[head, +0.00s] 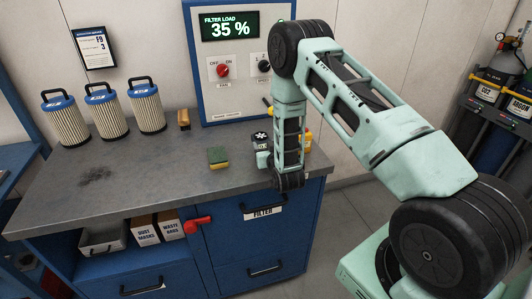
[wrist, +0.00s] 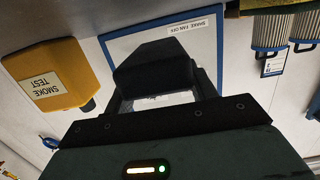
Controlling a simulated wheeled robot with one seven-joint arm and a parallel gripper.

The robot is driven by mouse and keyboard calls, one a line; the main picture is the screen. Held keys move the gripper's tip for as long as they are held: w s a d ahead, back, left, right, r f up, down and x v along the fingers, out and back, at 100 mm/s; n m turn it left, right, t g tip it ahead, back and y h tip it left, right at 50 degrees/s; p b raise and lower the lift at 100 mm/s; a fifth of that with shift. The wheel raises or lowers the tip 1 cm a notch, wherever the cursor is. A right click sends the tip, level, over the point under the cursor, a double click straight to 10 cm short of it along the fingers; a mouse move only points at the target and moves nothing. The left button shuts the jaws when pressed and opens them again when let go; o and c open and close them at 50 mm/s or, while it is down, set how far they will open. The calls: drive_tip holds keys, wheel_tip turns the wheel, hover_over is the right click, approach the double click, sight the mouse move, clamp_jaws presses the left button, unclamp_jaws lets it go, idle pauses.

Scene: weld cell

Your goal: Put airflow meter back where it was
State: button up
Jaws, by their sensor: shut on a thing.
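The airflow meter (head: 260,138) seems to be a small dark device with a white fan-like mark, just left of my forearm in the head view. My gripper (head: 264,158) is low over the right end of the grey bench, partly hidden by my arm. It is shut on the meter. In the wrist view a dark block (wrist: 153,62), seemingly the meter's back, sits between the fingers. I cannot tell whether the meter touches the bench top.
A yellow smoke test bottle (wrist: 45,75) is close beside my gripper. A green-yellow sponge (head: 218,158) lies left of it. Several filters (head: 107,115) and a brush (head: 184,119) stand farther left. The filter-load panel (head: 240,75) rises behind. The bench (head: 150,165) is clear mid-front.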

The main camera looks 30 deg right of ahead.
drive_tip(key=shift+f+p, duration=0.45)
drive_tip(key=shift+f, duration=1.3)
drive_tip(key=shift+f, duration=0.15)
drive_tip(key=o, duration=1.1)
